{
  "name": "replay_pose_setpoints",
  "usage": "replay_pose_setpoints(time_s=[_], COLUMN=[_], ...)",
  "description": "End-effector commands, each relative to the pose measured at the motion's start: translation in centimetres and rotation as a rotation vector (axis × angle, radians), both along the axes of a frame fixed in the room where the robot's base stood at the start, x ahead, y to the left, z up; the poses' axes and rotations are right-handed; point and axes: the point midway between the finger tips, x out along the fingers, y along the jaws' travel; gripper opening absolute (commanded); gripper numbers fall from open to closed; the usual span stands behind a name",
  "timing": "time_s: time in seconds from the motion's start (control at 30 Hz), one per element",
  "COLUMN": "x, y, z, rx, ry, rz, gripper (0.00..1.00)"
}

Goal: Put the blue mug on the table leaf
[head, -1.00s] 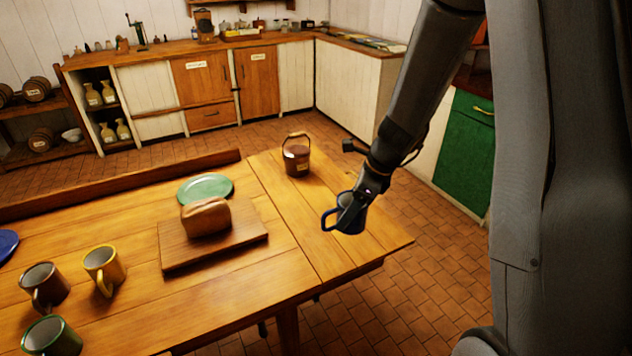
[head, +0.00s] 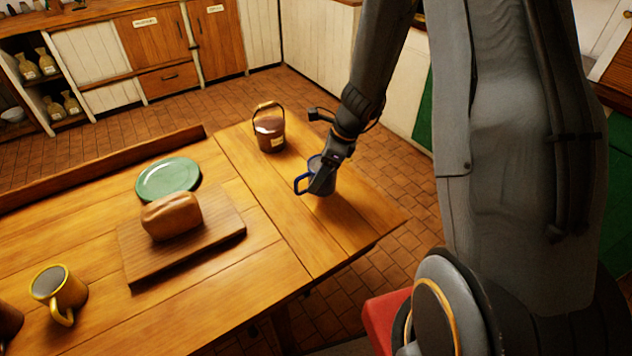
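The blue mug (head: 303,184) is at the right part of the table, upright, with its handle toward the left. My gripper (head: 320,184) is on the mug's near right side and appears shut on its wall; the fingers hide part of the mug. The table leaf (head: 345,222) is the right-hand section of the wooden table, beyond a seam. The mug is over this leaf, with a dark shadow close below it. I cannot tell whether its base touches the wood.
A brown lidded pail (head: 269,133) stands on the leaf behind the mug. Left of the seam are a green plate (head: 168,179), a loaf (head: 171,216) on a cutting board (head: 190,256), and a yellow mug (head: 58,290). The leaf's front is clear.

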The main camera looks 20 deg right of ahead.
Motion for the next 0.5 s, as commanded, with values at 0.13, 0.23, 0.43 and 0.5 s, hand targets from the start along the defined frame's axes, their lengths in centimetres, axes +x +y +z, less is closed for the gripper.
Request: replay_pose_setpoints(time_s=[0.13,0.23,0.43,0.5], x=[-0.1,0.0,0.0,0.0], y=[0.1,0.2,0.2,0.2], z=[-1.9,-3.2,-4.2,-4.2], rx=[0.001,0.001,0.0,0.0], ry=[0.004,0.003,0.0,-0.001], rz=[0.002,0.003,0.003,0.004], gripper=[0.34,0.34,0.34,0.34])
